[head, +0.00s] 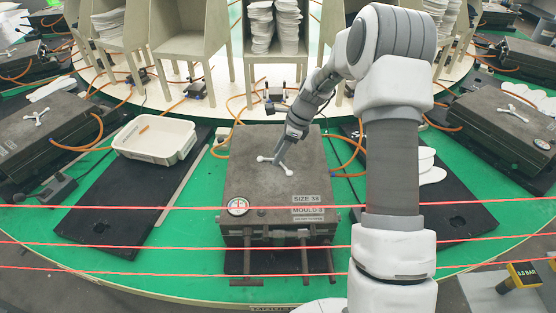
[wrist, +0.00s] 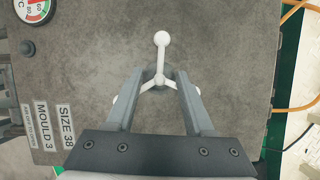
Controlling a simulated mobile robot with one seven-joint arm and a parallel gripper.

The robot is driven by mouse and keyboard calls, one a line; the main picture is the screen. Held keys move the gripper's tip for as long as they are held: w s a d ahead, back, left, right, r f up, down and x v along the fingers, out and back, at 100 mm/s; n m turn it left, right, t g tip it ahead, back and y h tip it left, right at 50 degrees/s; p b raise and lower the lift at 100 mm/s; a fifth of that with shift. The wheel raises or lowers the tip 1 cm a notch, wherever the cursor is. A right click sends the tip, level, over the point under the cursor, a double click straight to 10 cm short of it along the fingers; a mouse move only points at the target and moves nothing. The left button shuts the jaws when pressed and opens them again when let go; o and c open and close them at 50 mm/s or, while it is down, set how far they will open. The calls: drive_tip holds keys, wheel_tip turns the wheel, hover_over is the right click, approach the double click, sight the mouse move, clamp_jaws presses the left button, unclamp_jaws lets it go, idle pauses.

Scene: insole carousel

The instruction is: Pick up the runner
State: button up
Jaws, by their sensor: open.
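The runner (wrist: 161,52) is a white three-armed piece with rounded ends. It lies on top of the grey mould (wrist: 230,60) labelled size 38, mould 3. In the head view the runner (head: 265,159) is partly hidden by my gripper (head: 279,158). In the wrist view my gripper (wrist: 156,75) is open, with one finger on each side of the runner's hub. One runner arm points out beyond the fingertips; the two other arms pass partly behind the fingers. I cannot tell whether the fingers touch it.
Red cords cross in front of the mould (head: 240,280). A white tray (head: 155,139) stands left on a black board. Other moulds with white runners stand at left (head: 30,135) and right (head: 505,125). Orange hoses (head: 350,150) run behind and beside the mould.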

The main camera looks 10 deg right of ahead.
clamp_jaws()
idle(0.4)
